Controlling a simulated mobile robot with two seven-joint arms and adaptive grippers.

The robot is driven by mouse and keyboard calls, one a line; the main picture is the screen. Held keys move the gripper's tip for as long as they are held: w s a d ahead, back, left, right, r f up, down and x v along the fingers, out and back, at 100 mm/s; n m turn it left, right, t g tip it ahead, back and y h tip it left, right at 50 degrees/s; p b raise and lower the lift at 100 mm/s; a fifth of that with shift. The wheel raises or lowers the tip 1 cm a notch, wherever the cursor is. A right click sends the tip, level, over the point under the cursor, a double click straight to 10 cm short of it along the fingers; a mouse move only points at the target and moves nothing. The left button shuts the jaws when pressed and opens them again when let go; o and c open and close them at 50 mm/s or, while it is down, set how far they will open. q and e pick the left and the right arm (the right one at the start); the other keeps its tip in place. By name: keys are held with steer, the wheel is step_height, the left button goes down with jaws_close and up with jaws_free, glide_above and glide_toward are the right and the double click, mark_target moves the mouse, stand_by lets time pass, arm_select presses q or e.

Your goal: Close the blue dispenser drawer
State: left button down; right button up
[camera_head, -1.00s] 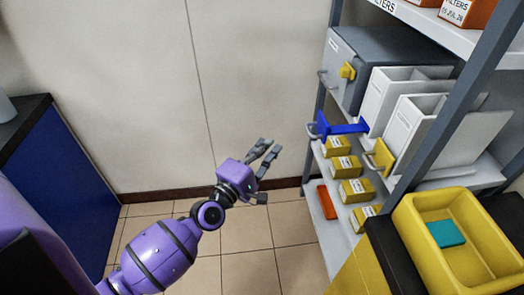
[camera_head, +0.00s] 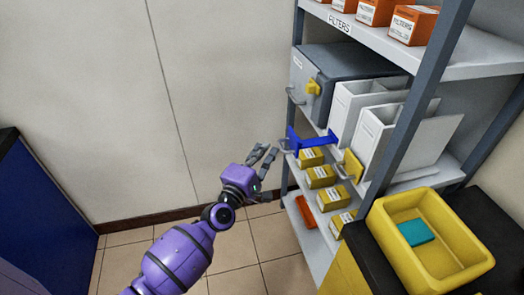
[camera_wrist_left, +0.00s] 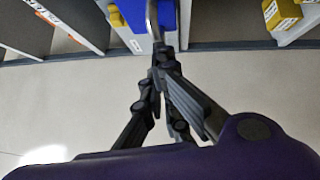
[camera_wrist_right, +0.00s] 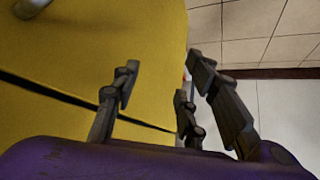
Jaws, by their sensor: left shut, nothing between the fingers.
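The blue drawer (camera_head: 316,142) sticks out from a white dispenser (camera_head: 353,108) on the middle shelf. Its grey handle (camera_head: 284,146) points toward my left gripper (camera_head: 266,157). That gripper is just left of the handle and slightly below it in the head view. In the left wrist view the blue drawer (camera_wrist_left: 133,14) is at the top, and the handle (camera_wrist_left: 153,22) reaches down to the fingertips. The left fingers are shut with nothing between them; I cannot tell whether they touch the handle. My right gripper (camera_wrist_right: 158,80) has its fingers apart and is empty, near a yellow surface.
Another white dispenser with a yellow drawer (camera_head: 352,165) is nearer. Yellow boxes (camera_head: 320,176) sit below. A yellow tray (camera_head: 460,263) is at the right. Floor left of the shelf is clear.

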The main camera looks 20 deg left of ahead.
mark_target(304, 143)
arm_select(q)
steer(key=w+d, duration=0.2)
steer(key=d, duration=0.1)
steer(key=w+d, duration=0.2)
steer(key=d, duration=0.1)
steer(key=w+d, duration=0.2)
steer(key=d, duration=0.2)
steer(key=shift+w, duration=0.35)
steer(key=shift+w+d, duration=0.15)
steer(key=shift+d, duration=0.05)
steer(key=shift+r, duration=0.15)
